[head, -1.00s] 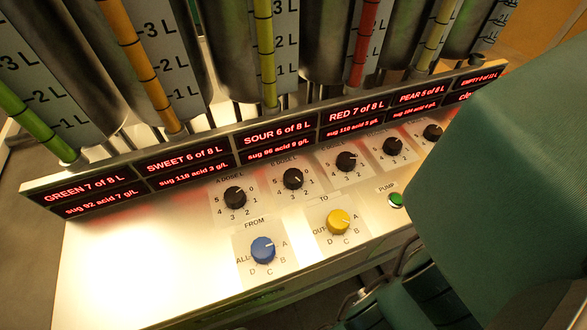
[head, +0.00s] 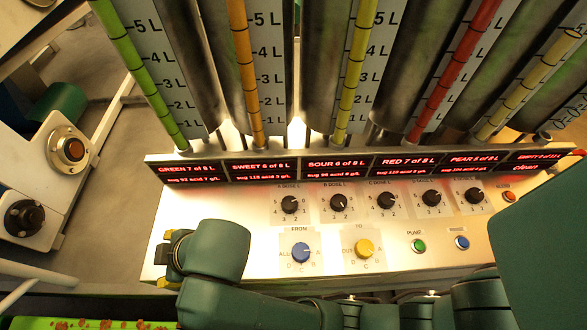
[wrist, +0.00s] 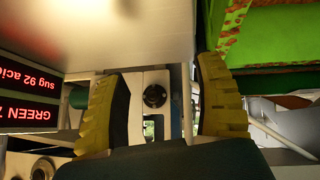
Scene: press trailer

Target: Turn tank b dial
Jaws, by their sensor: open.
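The tank B dial (head: 337,202) is a black knob, second from the left in the dose row on the bright control panel (head: 220,212) in the head view. Its pointer is too small to read exactly. My gripper (head: 172,258) is at the panel's left end, left of and nearer than the dial, apart from it and partly hidden by my arm. In the wrist view my gripper (wrist: 162,75) has its two yellow-and-black fingers spread wide with nothing between them. The dial is not seen in the wrist view.
Other black dose dials (head: 289,204) flank it. Below are a blue FROM knob (head: 300,252), a yellow TO knob (head: 364,248) and a green PUMP button (head: 418,246). Gauge tubes (head: 352,80) stand behind. A machine with a black knob (head: 24,217) stands left.

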